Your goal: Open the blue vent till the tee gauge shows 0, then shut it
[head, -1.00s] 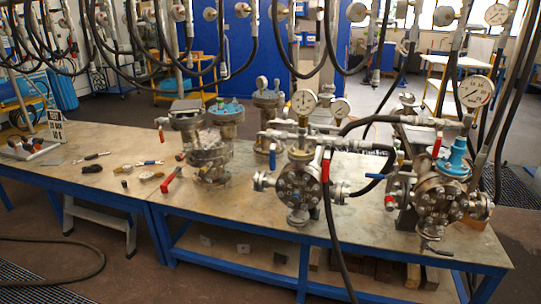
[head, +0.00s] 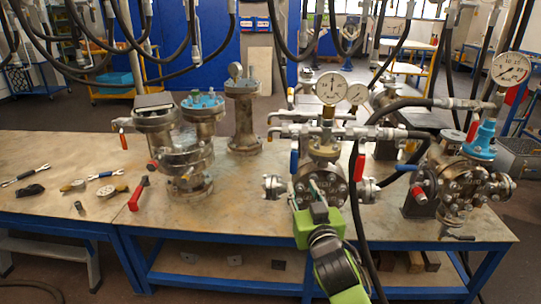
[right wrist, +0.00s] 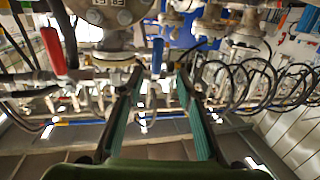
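The blue vent lever (head: 294,162) hangs down on the left of the middle flanged vessel (head: 322,176). A round white gauge (head: 332,89) stands above the tee pipework, with a smaller gauge (head: 356,93) beside it; their needles are too small to read surely. My right gripper (head: 319,184) is in front of the vessel, fingers toward it, hiding part of its front. In the right wrist view its fingers (right wrist: 158,78) are apart and empty, with the blue lever (right wrist: 157,55) ahead between the tips, apart from them. My left gripper is not in view.
A red lever (head: 359,167) hangs right of the blue one, and shows at left in the right wrist view (right wrist: 53,50). Black hoses pass close by on the right. Another vessel (head: 462,185) stands at right. The bench front (head: 235,215) left of my gripper is clear.

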